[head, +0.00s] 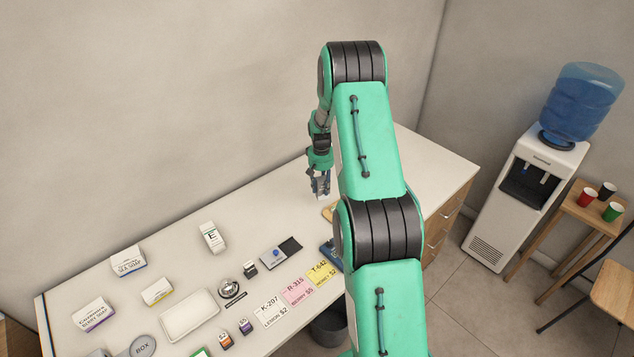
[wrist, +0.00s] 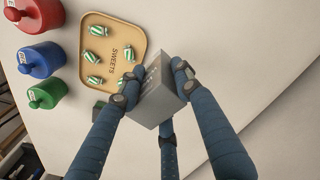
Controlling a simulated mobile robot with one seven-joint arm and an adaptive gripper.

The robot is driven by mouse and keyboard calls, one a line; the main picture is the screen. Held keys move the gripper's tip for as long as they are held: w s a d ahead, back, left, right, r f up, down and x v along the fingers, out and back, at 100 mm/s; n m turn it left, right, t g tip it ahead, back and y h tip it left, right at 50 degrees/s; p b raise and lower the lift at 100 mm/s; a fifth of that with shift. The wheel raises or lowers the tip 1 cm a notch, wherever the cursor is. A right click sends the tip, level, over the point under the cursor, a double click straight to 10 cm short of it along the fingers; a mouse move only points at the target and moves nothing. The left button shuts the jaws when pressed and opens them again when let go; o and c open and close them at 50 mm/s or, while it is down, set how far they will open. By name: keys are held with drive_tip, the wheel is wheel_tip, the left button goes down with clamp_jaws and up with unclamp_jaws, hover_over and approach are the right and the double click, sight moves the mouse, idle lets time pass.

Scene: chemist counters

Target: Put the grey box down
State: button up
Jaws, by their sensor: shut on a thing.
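The grey box (wrist: 152,106) is in my gripper (wrist: 160,88) in the wrist view, between its dark blue fingers, with faint print on one side. The gripper is shut on it. In that view the box overlaps the right edge of a tan tray (wrist: 97,24) marked SWEETS. In the head view my gripper (head: 320,190) points down over the far part of the white counter (head: 290,205). The box is too small there to make out clearly, and I cannot tell its height above the counter.
Red (wrist: 35,14), blue (wrist: 42,59) and green (wrist: 47,92) jars stand left of the tray, which holds several striped sweets. The counter right of the tray is bare.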

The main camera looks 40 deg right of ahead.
drive_tip(key=shift+w+d, duration=0.1)
drive_tip(key=w+d+f, duration=0.1)
drive_tip(key=w+d, duration=0.7)
drive_tip(key=w, duration=0.5)
drive_tip(key=shift+d+f+p, duration=0.2)
drive_tip(key=shift+f+p, duration=0.05)
drive_tip(key=shift+p, duration=0.15)
drive_tip(key=shift+w, duration=0.1)
drive_tip(key=shift+f, duration=1.75)
drive_tip(key=shift+f, duration=0.2)
drive_tip(key=o, duration=1.2)
drive_tip(key=shift+r, duration=0.15)
